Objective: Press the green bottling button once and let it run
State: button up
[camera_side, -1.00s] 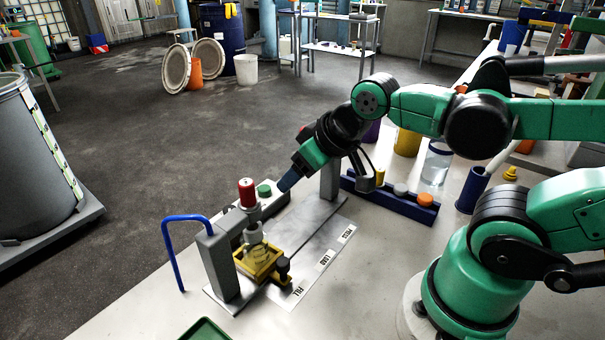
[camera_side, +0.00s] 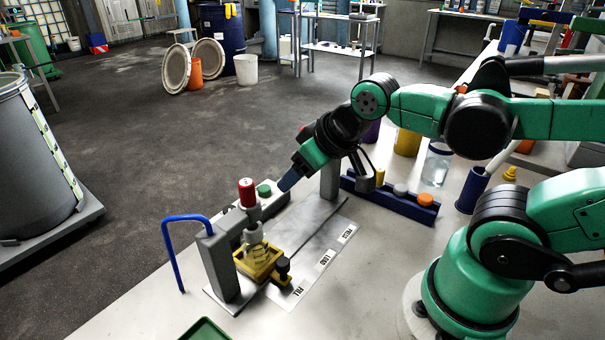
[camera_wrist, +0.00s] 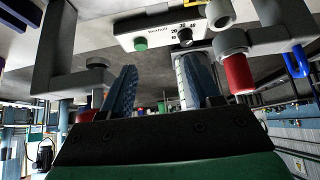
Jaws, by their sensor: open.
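The green button (camera_side: 264,190) sits on a grey control box (camera_side: 277,203) in the side view, just left of my gripper's blue fingertips. In the wrist view the green button (camera_wrist: 141,44) is on a white panel (camera_wrist: 160,30) beside a black dial. My gripper (camera_side: 285,182) points down and left at the box. In the wrist view my gripper (camera_wrist: 160,90) shows its two blue fingers apart with nothing held between them. The fingertips look close to the button but I cannot see contact. The bottling stand (camera_side: 220,262) carries a red-capped part (camera_side: 247,190) and a yellow carrier (camera_side: 258,262).
A blue tube (camera_side: 172,250) arches at the stand's left. A blue cup (camera_side: 472,190) and a clear jar (camera_side: 436,163) stand farther right. A green tray (camera_side: 205,331) is at the front edge.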

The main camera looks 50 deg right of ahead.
grip_shut()
dwell(1.5)
